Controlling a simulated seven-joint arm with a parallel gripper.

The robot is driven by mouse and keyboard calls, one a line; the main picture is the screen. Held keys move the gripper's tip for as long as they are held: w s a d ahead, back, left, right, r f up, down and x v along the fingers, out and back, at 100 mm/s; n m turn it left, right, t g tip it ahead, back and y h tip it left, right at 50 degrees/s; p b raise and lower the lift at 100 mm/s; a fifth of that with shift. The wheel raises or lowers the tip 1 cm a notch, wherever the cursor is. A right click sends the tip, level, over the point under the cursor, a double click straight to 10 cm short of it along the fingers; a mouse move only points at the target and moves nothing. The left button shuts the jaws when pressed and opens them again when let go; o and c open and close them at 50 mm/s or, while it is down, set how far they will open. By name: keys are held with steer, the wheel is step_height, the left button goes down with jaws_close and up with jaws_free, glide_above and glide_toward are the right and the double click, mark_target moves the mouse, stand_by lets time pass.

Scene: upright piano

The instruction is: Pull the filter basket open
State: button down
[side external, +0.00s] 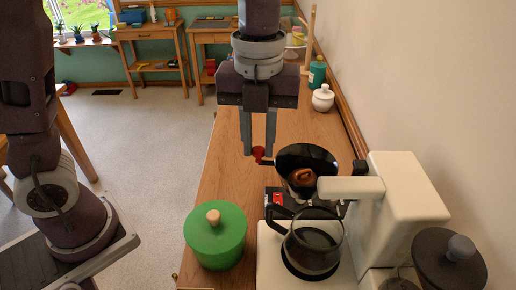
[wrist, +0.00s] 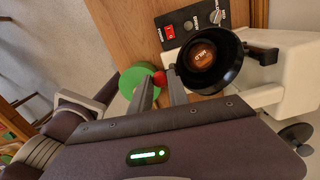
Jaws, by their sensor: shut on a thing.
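The black round filter basket (side external: 318,155) sits swung out beside the cream coffee maker (side external: 408,210), its top uncovered and something brown inside. The basket also shows in the wrist view (wrist: 232,75), joined to the machine by a black piece at its right. A red knob (side external: 258,151) on a short handle sticks out from the basket's left side. My gripper (side external: 257,153) is shut on this knob, one finger on each side; in the wrist view the knob (wrist: 160,78) shows at the fingertips.
A glass carafe (side external: 314,248) with a black handle stands on the machine's base. A green lidded pot (side external: 215,240) stands close to its left. A white jar (side external: 323,98) and a teal bottle (side external: 317,72) stand behind. The wooden top left of the basket is clear.

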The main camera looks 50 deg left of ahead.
steer(key=w+a+m, duration=0.3)
steer(key=w+m, duration=0.4)
steer(key=w, duration=0.2)
steer(key=shift+w+a, duration=0.25)
steer(key=shift+a, duration=0.05)
stand_by(0.3)
steer(key=shift+w, duration=0.1)
stand_by(0.4)
steer(key=c, duration=1.3)
jaws_free()
steer(key=shift+o, duration=0.2)
step_height(320, 180, up, 7)
